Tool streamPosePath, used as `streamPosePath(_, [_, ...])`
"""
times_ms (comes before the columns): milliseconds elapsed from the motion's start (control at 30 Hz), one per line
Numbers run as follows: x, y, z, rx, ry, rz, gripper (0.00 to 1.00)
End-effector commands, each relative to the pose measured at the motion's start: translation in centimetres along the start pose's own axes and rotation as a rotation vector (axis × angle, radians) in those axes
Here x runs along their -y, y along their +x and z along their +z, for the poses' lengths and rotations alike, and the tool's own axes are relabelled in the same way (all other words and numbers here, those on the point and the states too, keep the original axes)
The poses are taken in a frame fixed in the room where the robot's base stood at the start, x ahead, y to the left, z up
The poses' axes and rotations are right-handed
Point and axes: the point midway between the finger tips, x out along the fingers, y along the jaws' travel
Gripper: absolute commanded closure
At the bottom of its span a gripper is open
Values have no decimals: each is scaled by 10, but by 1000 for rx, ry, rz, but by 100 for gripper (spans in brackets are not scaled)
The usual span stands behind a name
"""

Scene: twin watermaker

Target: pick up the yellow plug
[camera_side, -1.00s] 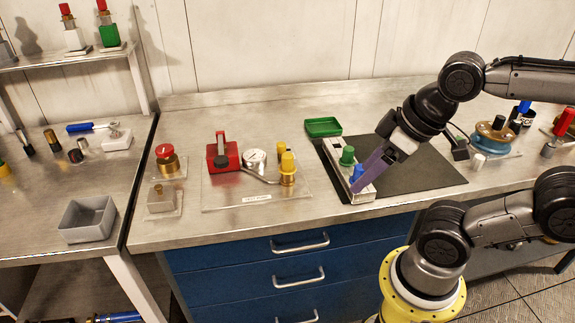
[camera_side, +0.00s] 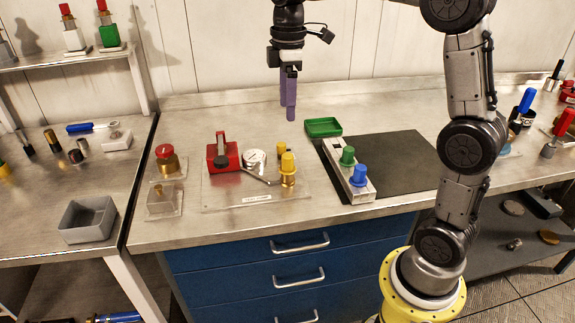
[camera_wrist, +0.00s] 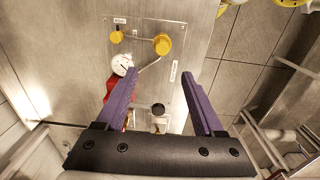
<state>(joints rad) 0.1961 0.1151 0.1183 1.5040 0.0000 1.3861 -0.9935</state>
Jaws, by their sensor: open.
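A larger yellow plug (camera_side: 288,163) stands upright on a brass fitting near the right end of the clear test plate (camera_side: 222,200). A smaller yellow piece (camera_side: 281,148) stands just behind it. The wrist view shows the larger yellow plug (camera_wrist: 162,44) beyond my fingertips and the smaller yellow piece (camera_wrist: 116,37) to its left. My gripper (camera_side: 289,118), with purple fingers, hangs above and behind the plate. Its fingers point down, apart and empty, which the wrist view also shows (camera_wrist: 161,77). It touches neither yellow piece.
A red valve block (camera_side: 224,155) and a white-faced gauge (camera_side: 254,158) sit left of the yellow pieces. A green tray (camera_side: 323,127) lies to the right. A white block (camera_side: 355,190) with green and blue plugs is farther right by a dark mat (camera_side: 400,165).

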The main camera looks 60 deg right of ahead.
Motion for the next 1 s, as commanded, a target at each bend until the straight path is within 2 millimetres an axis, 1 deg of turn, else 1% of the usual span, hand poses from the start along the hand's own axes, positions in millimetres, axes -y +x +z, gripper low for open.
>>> streamPosePath(33, [-2,6,1,8,6,-12,30])
streamPosePath(167, [-3,20,3,13,12,-20,30])
streamPosePath(400, [-1,64,4,13,12,-20,30])
streamPosePath(500, [-1,79,3,12,12,-19,30])
streamPosePath(600, [-1,89,3,11,12,-17,30])
streamPosePath(767, [0,98,3,11,12,-17,30])
streamPosePath(867, [2,110,2,12,11,-18,30])
streamPosePath(1000, [4,131,2,13,12,-19,30])
